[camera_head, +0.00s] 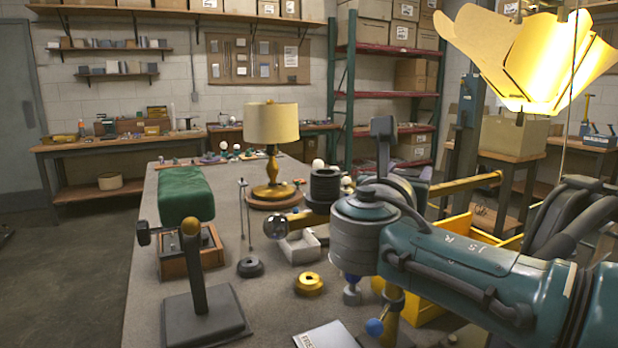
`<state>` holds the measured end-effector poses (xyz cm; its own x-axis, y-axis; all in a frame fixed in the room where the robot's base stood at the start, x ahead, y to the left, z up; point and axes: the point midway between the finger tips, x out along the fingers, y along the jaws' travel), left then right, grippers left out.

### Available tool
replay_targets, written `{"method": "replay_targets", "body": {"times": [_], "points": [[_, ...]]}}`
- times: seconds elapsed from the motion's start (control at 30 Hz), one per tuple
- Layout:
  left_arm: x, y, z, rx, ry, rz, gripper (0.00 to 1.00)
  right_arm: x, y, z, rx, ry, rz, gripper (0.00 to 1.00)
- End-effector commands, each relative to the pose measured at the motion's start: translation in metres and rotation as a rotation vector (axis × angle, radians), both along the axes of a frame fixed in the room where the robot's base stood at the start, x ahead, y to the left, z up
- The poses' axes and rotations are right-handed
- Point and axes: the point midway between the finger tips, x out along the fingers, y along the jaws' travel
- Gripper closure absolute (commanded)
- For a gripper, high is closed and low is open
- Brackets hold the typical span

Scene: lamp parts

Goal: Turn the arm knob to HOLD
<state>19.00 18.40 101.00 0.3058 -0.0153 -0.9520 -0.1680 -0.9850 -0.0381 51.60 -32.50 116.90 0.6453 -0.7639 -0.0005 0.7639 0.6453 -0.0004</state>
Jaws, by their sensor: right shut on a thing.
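My right arm comes in from the right, and its wrist covers the middle of the bench. My right gripper (385,172) is mostly hidden by that wrist. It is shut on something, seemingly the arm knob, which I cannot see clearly. A brass-coloured bar (465,186) runs out to the right just beyond the gripper. A lit lamp shade (520,55) of pale panels hangs at the upper right. No HOLD marking can be read. My left gripper is not in view.
A green-topped stand (187,195) is at the bench's left. A table lamp (271,135) stands behind. A yellow tray (425,310) is under my arm.

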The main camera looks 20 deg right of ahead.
Motion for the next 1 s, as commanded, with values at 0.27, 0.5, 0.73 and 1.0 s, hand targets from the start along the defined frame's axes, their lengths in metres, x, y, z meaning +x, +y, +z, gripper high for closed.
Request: {"method": "replay_targets", "body": {"times": [0.27,0.5,0.73,1.0], "points": [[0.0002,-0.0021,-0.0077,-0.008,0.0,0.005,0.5,0.0005,-0.0001,0.0004,-0.001,-0.002,-0.067,1.0],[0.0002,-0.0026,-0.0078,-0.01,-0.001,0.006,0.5,0.0002,-0.0004,0.001,-0.001,-0.002,-0.076,1.0],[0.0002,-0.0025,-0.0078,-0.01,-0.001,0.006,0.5,0.0002,-0.0006,0.0009,-0.001,-0.002,-0.076,0.44],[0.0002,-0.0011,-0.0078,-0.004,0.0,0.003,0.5,0.0002,-0.0007,0.0005,0.0,-0.001,-0.076,0.16]]}}
